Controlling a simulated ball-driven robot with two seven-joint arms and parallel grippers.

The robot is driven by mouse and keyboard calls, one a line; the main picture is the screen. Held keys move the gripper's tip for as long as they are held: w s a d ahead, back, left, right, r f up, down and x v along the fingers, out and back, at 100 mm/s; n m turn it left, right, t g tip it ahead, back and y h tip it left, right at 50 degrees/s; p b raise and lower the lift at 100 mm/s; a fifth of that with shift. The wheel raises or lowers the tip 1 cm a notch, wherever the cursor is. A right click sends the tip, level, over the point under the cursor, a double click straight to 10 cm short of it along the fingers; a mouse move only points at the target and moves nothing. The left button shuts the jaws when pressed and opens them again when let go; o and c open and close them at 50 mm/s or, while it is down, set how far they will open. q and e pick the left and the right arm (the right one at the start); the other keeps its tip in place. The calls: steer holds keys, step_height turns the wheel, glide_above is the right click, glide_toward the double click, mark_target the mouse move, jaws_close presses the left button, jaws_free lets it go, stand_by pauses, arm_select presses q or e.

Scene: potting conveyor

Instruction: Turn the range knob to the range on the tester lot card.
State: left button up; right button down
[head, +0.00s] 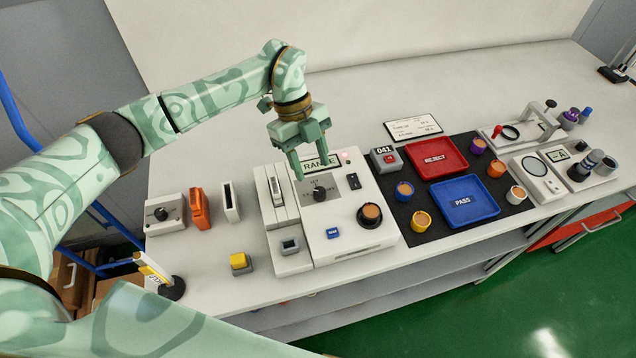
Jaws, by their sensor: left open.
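The range knob (319,192) is a dark knob on a grey dial plate on the white tester (352,242), under a display reading "RANGE". My left gripper (311,171) is open, pointing down just above and behind the knob. Its fingers partly cover the display. I cannot tell whether a finger touches the knob. A white card with printed lines (413,127) lies behind the trays; it may be the lot card, but its text is too small to read. My right gripper is not in view.
A red REJECT tray (437,171) and a blue PASS tray (483,213) sit on a black mat with several small cups. A copper-topped part (371,213) is on the tester. Left are a yellow button (239,261) and another knob box (165,214). The front bench strip is mostly clear.

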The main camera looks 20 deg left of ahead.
mark_target(319, 191)
arm_select(q)
steer(key=x, duration=0.6)
steer(key=shift+d+f+b, duration=0.1)
steer(key=shift+f+b, duration=0.1)
steer(key=shift+b, duration=0.1)
steer(key=c, duration=1)
